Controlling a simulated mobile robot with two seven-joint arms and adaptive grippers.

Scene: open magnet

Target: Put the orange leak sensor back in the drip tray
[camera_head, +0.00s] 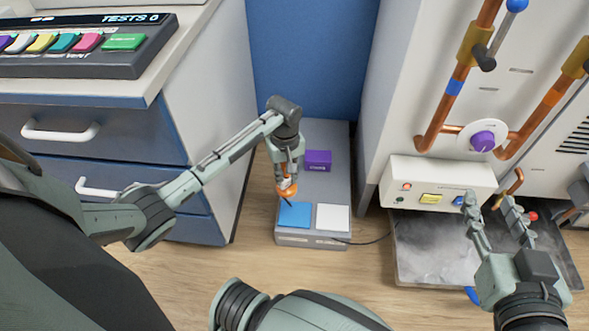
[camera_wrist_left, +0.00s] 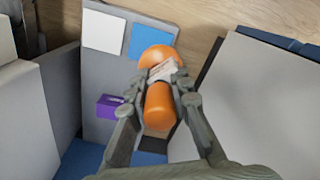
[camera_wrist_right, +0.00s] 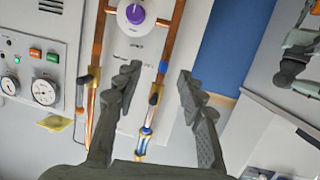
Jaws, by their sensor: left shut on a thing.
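The orange leak sensor (camera_head: 286,187) is in my left gripper (camera_head: 287,178), above the grey bench near its blue square. In the left wrist view the sensor (camera_wrist_left: 159,106) shows an orange body, a pale label and a rounded orange end, with the fingers (camera_wrist_left: 160,78) closed on its sides. The metal drip tray (camera_head: 425,262) lies on the floor below the white cabinet, to the right of the held sensor. My right gripper (camera_head: 499,212) is open and empty above the tray; its spread fingers (camera_wrist_right: 157,82) also show in the right wrist view.
The grey bench has a blue square (camera_head: 294,214), a white square (camera_head: 332,217) and a purple block (camera_head: 318,160). A cable runs from it toward the tray. A control box (camera_head: 440,184) and copper pipes (camera_head: 455,100) stand above the tray. Blue drawers (camera_head: 110,135) stand at left.

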